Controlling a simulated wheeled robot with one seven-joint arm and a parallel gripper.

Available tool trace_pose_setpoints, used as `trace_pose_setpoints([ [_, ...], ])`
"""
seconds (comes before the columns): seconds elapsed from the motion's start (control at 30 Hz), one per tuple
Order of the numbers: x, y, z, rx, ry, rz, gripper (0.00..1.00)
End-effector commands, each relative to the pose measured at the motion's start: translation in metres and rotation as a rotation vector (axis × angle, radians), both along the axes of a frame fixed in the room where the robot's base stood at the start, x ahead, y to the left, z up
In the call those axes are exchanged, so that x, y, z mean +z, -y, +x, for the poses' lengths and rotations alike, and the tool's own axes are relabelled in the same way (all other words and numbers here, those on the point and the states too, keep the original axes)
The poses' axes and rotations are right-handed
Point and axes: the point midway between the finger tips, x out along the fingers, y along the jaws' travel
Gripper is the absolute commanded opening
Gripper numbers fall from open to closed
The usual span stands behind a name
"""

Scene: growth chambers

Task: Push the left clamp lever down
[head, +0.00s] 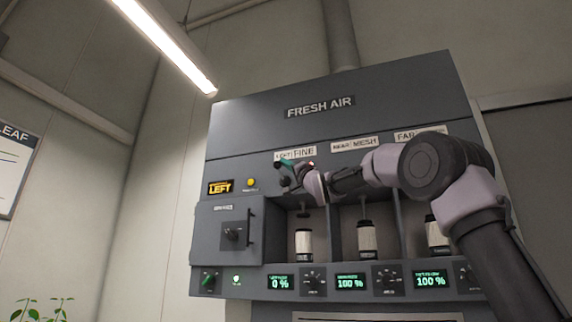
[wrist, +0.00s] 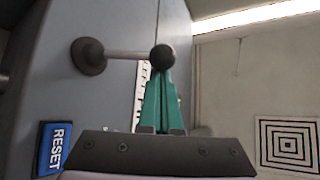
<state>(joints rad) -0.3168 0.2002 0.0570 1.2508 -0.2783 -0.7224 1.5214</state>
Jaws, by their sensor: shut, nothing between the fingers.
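The left clamp lever shows in the wrist view as a pale rod ending in a dark ball (wrist: 162,58), standing out from a dark round base on the grey panel. My gripper (wrist: 161,78) has its teal fingers shut together, with the tips right at the ball; I cannot tell whether they touch. In the head view my gripper (head: 280,164) is in front of the label reading LEFT FINE (head: 300,153). A small dark knob (head: 285,182) shows just below the fingers, and my wrist hides part of that area.
The grey FRESH AIR cabinet (head: 320,106) has three bays with pale cylinders (head: 304,240). The left display (head: 281,282) reads 0 %, the others 100 %. A yellow button (head: 251,183) is left of my gripper. A blue RESET label (wrist: 55,149) shows in the wrist view.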

Motion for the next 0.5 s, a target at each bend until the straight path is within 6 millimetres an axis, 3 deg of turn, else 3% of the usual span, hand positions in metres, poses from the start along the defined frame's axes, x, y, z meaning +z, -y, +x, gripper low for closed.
trace_pose_setpoints([
  [0.5, -0.011, -0.001, -0.003, -0.001, 0.127, -0.048, 0.0],
])
